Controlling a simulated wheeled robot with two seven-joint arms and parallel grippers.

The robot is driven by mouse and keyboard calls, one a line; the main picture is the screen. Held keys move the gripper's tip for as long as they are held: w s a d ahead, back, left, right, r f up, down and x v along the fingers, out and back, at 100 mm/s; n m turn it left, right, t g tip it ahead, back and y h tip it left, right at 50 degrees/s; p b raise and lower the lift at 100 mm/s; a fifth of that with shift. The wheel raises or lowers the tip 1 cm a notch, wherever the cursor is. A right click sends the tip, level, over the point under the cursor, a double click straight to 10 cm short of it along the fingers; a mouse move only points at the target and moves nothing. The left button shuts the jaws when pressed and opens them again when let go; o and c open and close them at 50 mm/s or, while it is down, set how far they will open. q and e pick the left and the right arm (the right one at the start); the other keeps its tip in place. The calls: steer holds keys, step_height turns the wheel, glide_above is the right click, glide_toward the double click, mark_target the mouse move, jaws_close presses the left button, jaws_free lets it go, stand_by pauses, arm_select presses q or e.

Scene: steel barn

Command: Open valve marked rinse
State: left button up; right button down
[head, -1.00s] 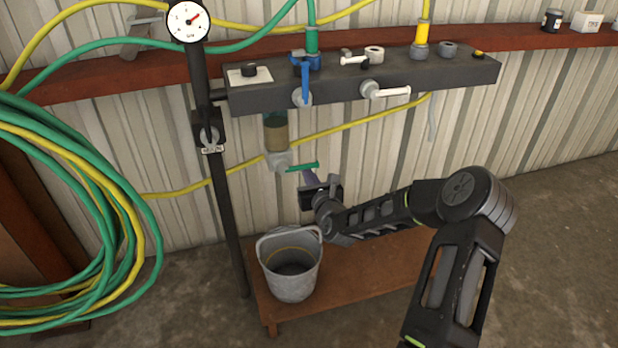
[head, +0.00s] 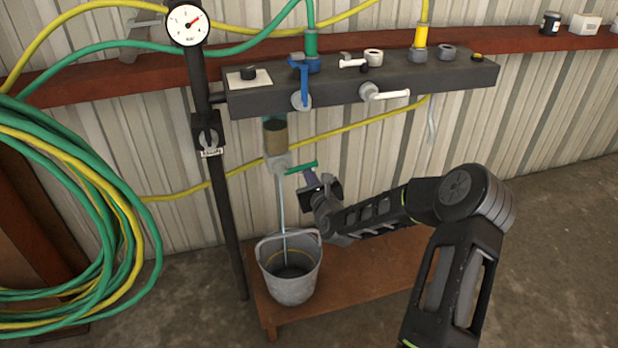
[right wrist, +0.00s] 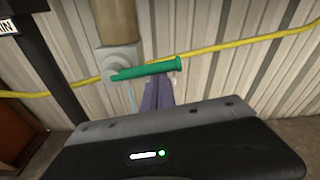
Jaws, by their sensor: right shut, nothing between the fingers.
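A green lever (head: 301,168) sticks out to the right from a grey valve body (head: 277,163) under a clear filter bowl (head: 275,138). A thin pale stream (head: 282,205) runs from this valve down into a grey bucket (head: 291,277). My right gripper (head: 311,179) is shut and empty, just below the lever's outer half. In the right wrist view its purple fingers (right wrist: 158,93) reach up to the underside of the green lever (right wrist: 146,70); I cannot tell if they touch. I can read no rinse mark. My left gripper is out of view.
A dark manifold (head: 350,90) above carries a blue lever (head: 304,85), a white lever (head: 390,95) and other fittings. A black post (head: 222,200) with a gauge (head: 187,25) stands left. Coiled hoses (head: 120,230) hang further left. The bucket stands on a low brown bench (head: 375,270).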

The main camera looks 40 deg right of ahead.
mark_target(307, 165)
step_height(307, 165, up, 2)
steer(key=n, duration=0.2)
steer(key=n+b, duration=0.1)
steer(key=shift+w+a+r+n+h, duration=0.1)
steer(key=shift+a+r+n+h, duration=0.05)
steer(key=shift+r+n+h, duration=0.2)
steer(key=shift+a+r+n+b, duration=0.2)
steer(key=shift+r+n+b, duration=0.2)
steer(key=shift+n, duration=0.45)
steer(key=shift+w+a+r+n+h+b, duration=0.25)
steer(key=shift+a+r+n+b, duration=0.45)
steer(key=shift+n+b, duration=0.55)
steer(key=shift+w+a+r+n+h+b, duration=0.25)
steer(key=shift+a+r+n+b, duration=0.4)
steer(key=shift+n+b, duration=0.65)
steer(key=shift+w+a+r+n+h+b, duration=0.25)
steer(key=shift+a+r+n+b, duration=0.45)
steer(key=shift+n, duration=0.85)
steer(key=shift+a+f+b, duration=0.1)
steer(key=shift+b, duration=0.2)
